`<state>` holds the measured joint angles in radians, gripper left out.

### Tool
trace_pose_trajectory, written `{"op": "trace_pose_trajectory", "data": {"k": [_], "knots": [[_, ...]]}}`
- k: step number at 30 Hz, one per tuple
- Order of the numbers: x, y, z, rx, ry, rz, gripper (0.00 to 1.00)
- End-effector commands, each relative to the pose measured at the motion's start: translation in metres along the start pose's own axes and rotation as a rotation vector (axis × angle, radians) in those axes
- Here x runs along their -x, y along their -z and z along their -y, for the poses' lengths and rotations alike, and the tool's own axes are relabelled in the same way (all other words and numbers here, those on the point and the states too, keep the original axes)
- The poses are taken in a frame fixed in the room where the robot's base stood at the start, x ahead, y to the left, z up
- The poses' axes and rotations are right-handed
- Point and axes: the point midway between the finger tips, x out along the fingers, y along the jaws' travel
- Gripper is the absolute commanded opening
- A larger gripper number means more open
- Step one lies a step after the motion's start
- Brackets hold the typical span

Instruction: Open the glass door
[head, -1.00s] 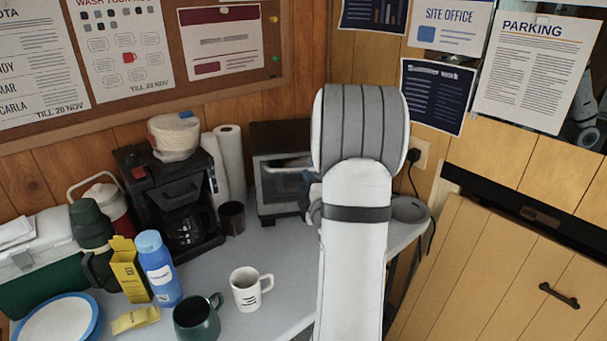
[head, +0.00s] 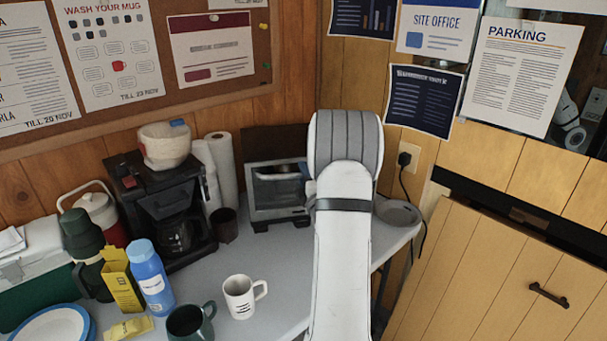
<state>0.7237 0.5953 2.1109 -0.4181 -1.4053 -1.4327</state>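A small grey oven-like appliance (head: 278,192) with a windowed front stands at the back of the counter, left of my arm. Its front looks shut, though my arm covers its right side. Dark reflective glass (head: 582,105) also shows at the upper right, behind the parking notice; its frame and any handle are not clear. I cannot tell from this view which one is the glass door. My white and grey arm reaches up the middle of the picture. My gripper is hidden behind it, so neither its fingers nor any contact shows.
On the counter (head: 225,270) stand a coffee maker (head: 165,205), a white mug (head: 240,297), a dark green mug (head: 190,322), a blue bottle (head: 150,277) and a yellow box (head: 121,280). A wooden panel with a dark handle (head: 548,295) is at the lower right.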

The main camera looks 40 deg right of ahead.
Motion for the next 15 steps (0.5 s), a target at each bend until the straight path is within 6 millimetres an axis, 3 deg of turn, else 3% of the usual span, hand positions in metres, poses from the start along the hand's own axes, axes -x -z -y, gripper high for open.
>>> {"op": "trace_pose_trajectory", "data": {"k": [6, 15], "knots": [[-0.0004, 0.0005, 0.0001, 0.0, 0.0, -0.001, 0.35], [-0.0003, 0.0009, 0.0, -0.001, 0.0, -0.001, 0.1]]}}
